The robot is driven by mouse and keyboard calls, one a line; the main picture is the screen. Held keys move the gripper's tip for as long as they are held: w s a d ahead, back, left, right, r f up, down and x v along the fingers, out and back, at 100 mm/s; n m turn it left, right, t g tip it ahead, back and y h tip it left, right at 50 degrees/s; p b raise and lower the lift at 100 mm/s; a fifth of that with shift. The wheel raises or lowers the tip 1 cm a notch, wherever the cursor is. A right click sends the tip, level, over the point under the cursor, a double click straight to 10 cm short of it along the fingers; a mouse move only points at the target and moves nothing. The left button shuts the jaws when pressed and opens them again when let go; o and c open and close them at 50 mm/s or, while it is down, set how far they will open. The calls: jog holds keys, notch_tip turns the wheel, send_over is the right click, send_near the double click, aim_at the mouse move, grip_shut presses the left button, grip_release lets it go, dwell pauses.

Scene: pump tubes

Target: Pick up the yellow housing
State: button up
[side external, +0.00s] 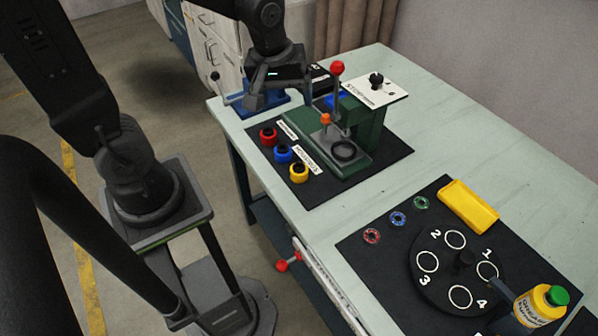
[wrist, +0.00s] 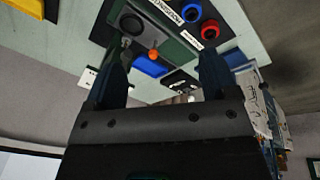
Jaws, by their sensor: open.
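The yellow housing (side external: 299,172) stands upright on the black mat in the side view, nearest in a short row with a blue housing (side external: 283,153) and a red housing (side external: 268,137). All have dark tops. My gripper (side external: 274,88) is above the table's far left part, behind the row and apart from the yellow housing. In the wrist view my gripper (wrist: 164,65) has its two dark blue fingers wide apart, with nothing held between them.
A green press (side external: 345,145) with a red-knobbed lever stands right of the housings. A blue fixture (side external: 262,103) lies close under my gripper. A numbered dark turntable (side external: 425,280), yellow tray (side external: 468,206) and yellow bottle (side external: 540,303) are at the near right. Bare table lies between the mats.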

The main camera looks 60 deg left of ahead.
jog(key=w+a+f+n+g, duration=0.1)
jog(key=w+f+n, duration=0.1)
jog(key=f+n, duration=0.25)
jog(key=w+a+f+n+g, duration=0.1)
jog(key=w+a+f+n, duration=0.15)
jog(key=f, duration=0.35)
send_near(298, 166)
jog(key=shift+n, duration=0.4)
jog(key=f, duration=0.2)
jog(key=a+f, duration=0.1)
jog(key=f, duration=0.2)
jog(key=shift+w, duration=0.2)
jog(key=shift+d+f, duration=0.2)
jog(key=shift+f, duration=1.2)
jog(key=shift+d+f, duration=0.2)
jog(key=shift+f, duration=1.25)
jog(key=shift+c, duration=0.3)
jog(key=c, duration=1)
jog(key=shift+r, duration=0.1)
